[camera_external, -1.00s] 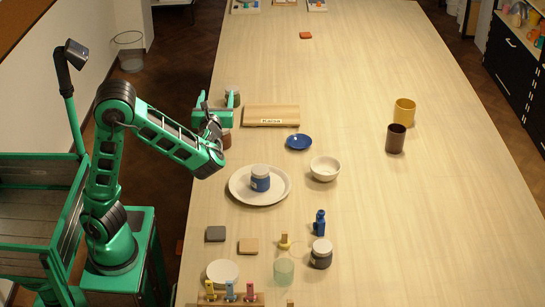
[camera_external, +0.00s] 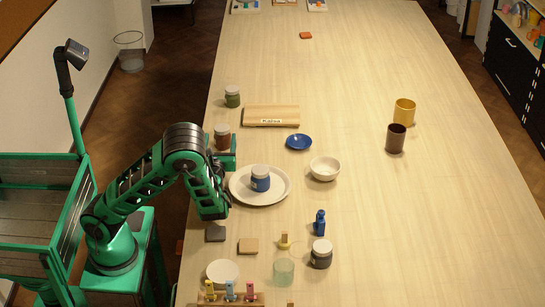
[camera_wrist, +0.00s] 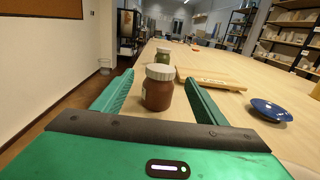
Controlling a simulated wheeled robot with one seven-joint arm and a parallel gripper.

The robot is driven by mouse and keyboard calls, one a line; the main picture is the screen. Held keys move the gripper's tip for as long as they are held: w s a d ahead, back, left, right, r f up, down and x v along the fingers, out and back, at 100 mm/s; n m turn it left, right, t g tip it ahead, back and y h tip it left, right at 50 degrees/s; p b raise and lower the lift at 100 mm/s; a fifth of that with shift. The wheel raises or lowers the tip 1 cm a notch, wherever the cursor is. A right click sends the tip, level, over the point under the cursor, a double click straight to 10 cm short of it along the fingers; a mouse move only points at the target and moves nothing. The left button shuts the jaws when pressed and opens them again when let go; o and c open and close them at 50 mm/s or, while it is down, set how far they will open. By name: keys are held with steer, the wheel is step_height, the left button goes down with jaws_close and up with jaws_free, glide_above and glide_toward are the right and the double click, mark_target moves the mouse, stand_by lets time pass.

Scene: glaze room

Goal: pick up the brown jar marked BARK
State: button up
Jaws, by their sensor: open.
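The brown jar (camera_wrist: 158,92) has a white lid and stands upright on the long table; I cannot read any marking on it. In the wrist view it stands between the two green fingers of my gripper (camera_wrist: 158,85), near their tips, with visible gaps on both sides. In the external view the brown jar (camera_external: 222,138) is at the table's left edge, its lower part partly hidden by my gripper (camera_external: 222,148). My gripper is open, low and level around the jar.
A green jar (camera_external: 232,97) stands farther along the left edge, behind the brown one. A wooden block with a label (camera_external: 271,116) lies to the right. A blue dish (camera_external: 298,142) and a white plate (camera_external: 237,187) bearing a blue jar (camera_external: 260,178) are close by.

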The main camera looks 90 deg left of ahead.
mark_target(223, 125)
steer(key=a, duration=0.5)
steer(key=shift+w+a+r, duration=0.1)
steer(key=shift+w+a, duration=0.05)
steer(key=shift+a, duration=1.3)
steer(key=shift+w+a, duration=0.1)
steer(key=shift+a, duration=1.3)
steer(key=c, duration=1.3)
